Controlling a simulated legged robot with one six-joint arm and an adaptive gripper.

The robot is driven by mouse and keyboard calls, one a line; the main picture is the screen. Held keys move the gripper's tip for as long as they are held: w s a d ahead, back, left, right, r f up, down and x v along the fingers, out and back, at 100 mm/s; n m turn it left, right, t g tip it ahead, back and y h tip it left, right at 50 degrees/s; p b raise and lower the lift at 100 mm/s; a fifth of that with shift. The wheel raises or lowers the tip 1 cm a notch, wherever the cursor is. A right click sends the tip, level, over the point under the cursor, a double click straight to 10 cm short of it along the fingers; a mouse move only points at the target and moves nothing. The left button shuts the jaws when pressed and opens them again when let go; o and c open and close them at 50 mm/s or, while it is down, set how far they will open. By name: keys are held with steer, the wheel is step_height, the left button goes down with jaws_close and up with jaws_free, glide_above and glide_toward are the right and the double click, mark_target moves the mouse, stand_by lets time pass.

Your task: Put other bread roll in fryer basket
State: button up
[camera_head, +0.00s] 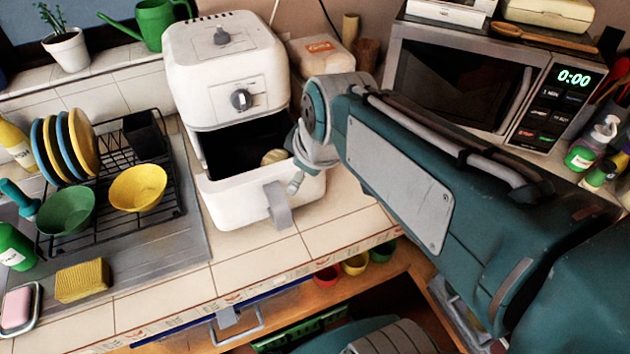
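The white air fryer (222,75) stands on the counter with its fryer basket (240,205) pulled out toward the front. One round, tan bread roll (273,157) shows inside the dark basket, near its right side. No second bread roll can be made out. My arm reaches in from the right, and its wrist hides much of the basket's right edge. A small part of my gripper (296,182) shows at the basket's right front rim, near the roll. Its fingers are mostly hidden, so I cannot tell whether it is open or holds anything.
A dish rack (110,185) with plates and bowls stands left of the fryer. A microwave (470,85) is behind my arm at right. A pale package (322,55) sits behind the fryer. The tiled counter (255,265) in front of the basket is clear.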

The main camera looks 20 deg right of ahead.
steer(key=s+m, duration=0.7)
steer(key=shift+s+f+m+h, duration=0.2)
steer(key=shift+f+m+h, duration=0.1)
steer(key=shift+m+h, duration=0.1)
